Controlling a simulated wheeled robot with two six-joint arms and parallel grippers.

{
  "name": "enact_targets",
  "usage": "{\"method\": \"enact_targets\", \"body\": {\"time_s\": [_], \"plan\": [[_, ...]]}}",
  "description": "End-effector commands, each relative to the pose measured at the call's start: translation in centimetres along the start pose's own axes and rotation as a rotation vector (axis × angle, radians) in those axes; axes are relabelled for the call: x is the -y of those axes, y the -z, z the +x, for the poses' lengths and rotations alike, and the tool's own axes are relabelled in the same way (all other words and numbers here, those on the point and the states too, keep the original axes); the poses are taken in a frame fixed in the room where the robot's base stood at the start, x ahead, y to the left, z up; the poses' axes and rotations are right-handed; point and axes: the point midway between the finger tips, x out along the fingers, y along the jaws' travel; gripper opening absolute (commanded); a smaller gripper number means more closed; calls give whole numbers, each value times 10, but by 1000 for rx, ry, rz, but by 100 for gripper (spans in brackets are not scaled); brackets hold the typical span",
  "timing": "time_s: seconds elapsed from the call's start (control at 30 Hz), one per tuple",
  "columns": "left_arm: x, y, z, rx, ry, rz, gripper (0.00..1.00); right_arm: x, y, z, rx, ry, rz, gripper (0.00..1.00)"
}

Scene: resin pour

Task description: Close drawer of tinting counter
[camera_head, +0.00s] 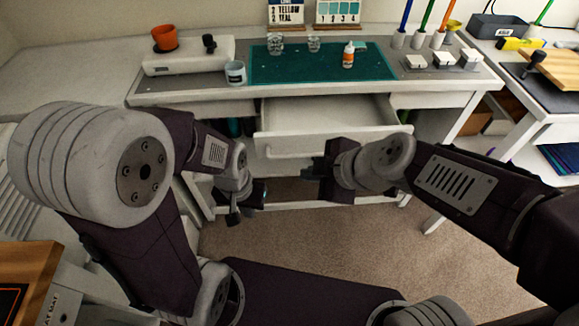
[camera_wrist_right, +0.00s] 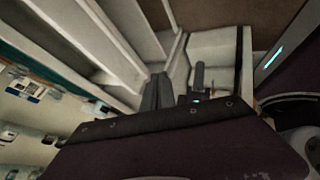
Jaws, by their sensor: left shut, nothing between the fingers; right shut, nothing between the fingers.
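The tinting counter (camera_head: 205,91) is a white table with a teal mat. Its drawer (camera_head: 330,113) is pulled out below the counter top, and its inside shows from above in the head view. The drawer front (camera_head: 345,138) is pale, with a handle partly hidden. My right gripper (camera_head: 312,173) is shut and empty, just below and in front of the drawer front; I cannot tell if it touches. My left gripper (camera_head: 233,218) is shut and empty, pointing down, left of and lower than the drawer.
On the counter stand an orange pot (camera_head: 165,38), a grey cup (camera_head: 235,73), clear glasses (camera_head: 275,43) and an orange-white bottle (camera_head: 348,55). A side table (camera_head: 545,115) stands at right. Carpet (camera_head: 290,250) lies open below the counter.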

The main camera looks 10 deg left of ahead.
Motion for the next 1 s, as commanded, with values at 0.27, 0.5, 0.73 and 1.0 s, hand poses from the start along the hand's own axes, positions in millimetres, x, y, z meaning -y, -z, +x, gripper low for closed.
{"method": "enact_targets", "body": {"time_s": [0.27,0.5,0.73,1.0], "plan": [[0,-3,24,1,0,0,0,4,-3,62,3,6,0,0],[0,-3,22,1,0,0,0,-14,2,94,4,1,3,0],[0,-2,14,0,0,0,0,-35,3,104,3,1,2,0],[0,-2,14,1,0,0,0,-37,2,106,2,1,1,0]]}}
